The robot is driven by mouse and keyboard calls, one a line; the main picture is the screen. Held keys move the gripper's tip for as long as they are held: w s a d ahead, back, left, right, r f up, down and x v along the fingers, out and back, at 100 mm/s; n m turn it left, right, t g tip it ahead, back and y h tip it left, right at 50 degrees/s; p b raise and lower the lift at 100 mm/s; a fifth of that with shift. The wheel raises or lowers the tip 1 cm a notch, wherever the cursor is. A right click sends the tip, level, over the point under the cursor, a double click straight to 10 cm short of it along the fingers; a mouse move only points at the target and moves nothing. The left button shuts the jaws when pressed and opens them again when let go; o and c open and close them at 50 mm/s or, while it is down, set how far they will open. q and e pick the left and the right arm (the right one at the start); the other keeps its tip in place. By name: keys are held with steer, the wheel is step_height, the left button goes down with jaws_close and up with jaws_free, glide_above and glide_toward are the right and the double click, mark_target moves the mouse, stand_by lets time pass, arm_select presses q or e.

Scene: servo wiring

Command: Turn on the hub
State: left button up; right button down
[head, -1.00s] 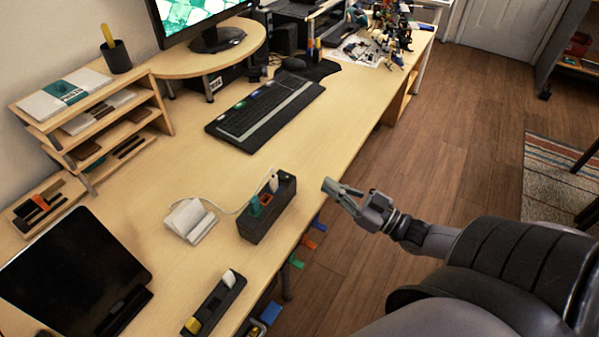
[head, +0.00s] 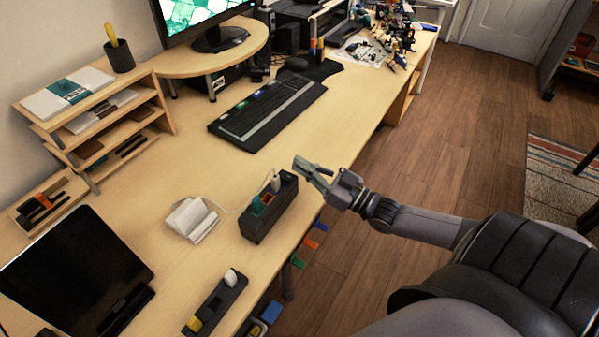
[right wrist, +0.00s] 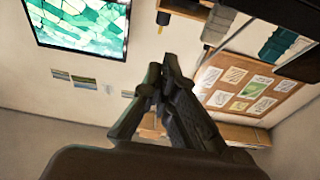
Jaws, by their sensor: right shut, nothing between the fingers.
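The hub, a dark box (head: 278,219), stands near the desk's front edge in the head view. Its top carries a teal plug (head: 257,206), a white plug (head: 275,183) and an orange-red part (head: 268,199). My right gripper (head: 303,168) is shut and empty, just right of and above the hub's far end, apart from it. In the right wrist view the fingers (right wrist: 155,80) point toward the wall and the hub does not show. My left gripper is out of view.
A white device (head: 190,219) with a cable lies left of the hub. A keyboard (head: 265,112) is beyond it. A dark strip (head: 215,303) and a black laptop-like panel (head: 75,270) lie nearer. The desk between hub and keyboard is clear.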

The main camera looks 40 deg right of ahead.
mark_target(285, 176)
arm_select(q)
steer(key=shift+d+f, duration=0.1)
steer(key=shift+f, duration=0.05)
arm_select(e)
steer(key=shift+w+a+f, duration=0.15)
steer(key=shift+w+f, duration=0.15)
steer(key=shift+f, duration=0.6)
steer(key=shift+w+a+f, duration=0.1)
steer(key=shift+w+f, duration=0.15)
steer(key=shift+f, duration=0.65)
